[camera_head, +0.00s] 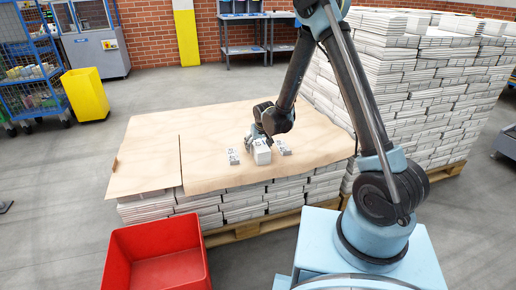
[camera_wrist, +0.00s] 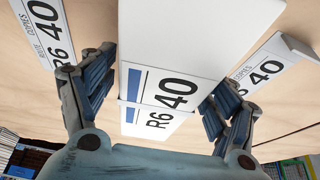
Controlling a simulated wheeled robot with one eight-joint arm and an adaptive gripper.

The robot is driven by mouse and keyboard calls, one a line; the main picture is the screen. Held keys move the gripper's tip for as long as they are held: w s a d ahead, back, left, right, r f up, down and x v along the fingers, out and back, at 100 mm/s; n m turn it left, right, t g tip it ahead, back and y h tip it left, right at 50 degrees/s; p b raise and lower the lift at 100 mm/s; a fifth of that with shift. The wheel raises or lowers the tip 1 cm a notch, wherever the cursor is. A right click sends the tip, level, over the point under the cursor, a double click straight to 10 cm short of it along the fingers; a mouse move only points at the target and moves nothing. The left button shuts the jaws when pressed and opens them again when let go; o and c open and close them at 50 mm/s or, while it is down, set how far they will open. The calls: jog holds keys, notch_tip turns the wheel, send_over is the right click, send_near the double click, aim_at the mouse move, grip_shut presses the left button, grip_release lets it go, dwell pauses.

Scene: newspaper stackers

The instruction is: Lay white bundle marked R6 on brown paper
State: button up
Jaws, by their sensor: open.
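A white bundle (camera_head: 262,152) stands on the tan top of a low newspaper stack. In the wrist view the white bundle (camera_wrist: 200,38) fills the middle, with a blue bar and the print "R6 40" facing me. My gripper (camera_head: 263,137) is at the bundle. In the wrist view my gripper (camera_wrist: 160,88) is open, with one finger on each side of the bundle; I cannot tell if they touch it. The tan covering (camera_head: 145,155) has a seam left of the bundle; I cannot tell whether the part left of it is the brown paper.
White label pieces flank the bundle, left (camera_head: 234,156) and right (camera_head: 284,149); the left one reads "R6 40", the right one shows "40". A red bin (camera_head: 155,255) stands in front. A tall newspaper stack (camera_head: 430,90) rises at right. The tan surface at left is clear.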

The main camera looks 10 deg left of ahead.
jog(key=v, duration=1.1)
jog(key=shift+d+r, duration=0.15)
jog(key=s+d+r+m+h, duration=0.15)
jog(key=d+r, duration=0.25)
jog(key=d, duration=0.4)
jog(key=s+d+r, duration=0.2)
jog(key=d+r, duration=0.2)
jog(key=d, duration=0.5)
jog(key=s+d+r+m, duration=0.15)
jog(key=d+r, duration=0.25)
jog(key=d, duration=0.4)
jog(key=s+d+f+m, duration=0.1)
jog(key=s+d, duration=0.8)
jog(key=s, duration=0.2)
jog(key=s+d+f+m+g, duration=0.1)
jog(key=s+d+m, duration=0.1)
jog(key=s+d, duration=0.6)
jog(key=s+h, duration=0.1)
jog(key=s, duration=0.2)
jog(key=shift+d+g, duration=0.3)
jog(key=shift+d, duration=0.1)
